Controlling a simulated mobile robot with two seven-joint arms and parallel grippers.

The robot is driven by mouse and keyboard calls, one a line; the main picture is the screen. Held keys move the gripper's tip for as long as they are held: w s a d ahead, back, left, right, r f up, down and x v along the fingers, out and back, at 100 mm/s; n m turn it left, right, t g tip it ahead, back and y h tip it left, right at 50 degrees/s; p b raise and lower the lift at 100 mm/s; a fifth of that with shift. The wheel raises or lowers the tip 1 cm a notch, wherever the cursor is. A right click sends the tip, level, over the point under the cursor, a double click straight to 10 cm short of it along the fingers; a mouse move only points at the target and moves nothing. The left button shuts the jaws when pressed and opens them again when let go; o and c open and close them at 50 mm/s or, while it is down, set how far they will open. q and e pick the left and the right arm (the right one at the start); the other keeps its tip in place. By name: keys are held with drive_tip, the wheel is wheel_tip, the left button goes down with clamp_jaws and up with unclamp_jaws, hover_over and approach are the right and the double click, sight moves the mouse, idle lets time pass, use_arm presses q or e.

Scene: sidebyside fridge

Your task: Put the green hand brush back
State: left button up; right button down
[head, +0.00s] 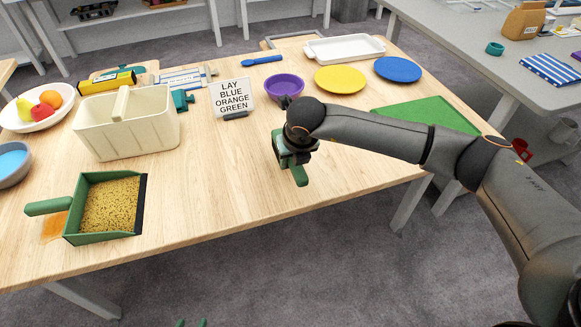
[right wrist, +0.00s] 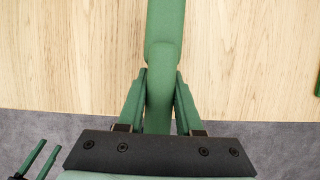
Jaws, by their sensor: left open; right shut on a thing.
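The green hand brush (right wrist: 164,70) is in my right gripper (right wrist: 160,105). In the right wrist view its handle runs between the two green fingers, over bare wood. In the head view my right gripper (head: 290,158) is over the front middle of the table, with the brush's green end (head: 300,176) sticking out below; I cannot tell whether the brush touches the wood. Its bristles are hidden. A green dustpan (head: 72,222) with yellow-brown grains lies at the front left. My left gripper (head: 191,323) shows only its green fingertips at the bottom edge, apart and empty.
A cream caddy (head: 150,135) stands behind the dustpan. A sign (head: 231,96), purple bowl (head: 284,86), yellow plate (head: 340,80), blue plate (head: 398,69) and green mat (head: 430,114) lie farther back. Bare wood lies between dustpan and right gripper.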

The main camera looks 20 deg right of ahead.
drive_tip(key=x, duration=0.3)
drive_tip(key=shift+f, duration=0.45)
drive_tip(key=shift+s+f, duration=0.1)
drive_tip(key=shift+f, duration=0.15)
drive_tip(key=c, duration=0.6)
unclamp_jaws()
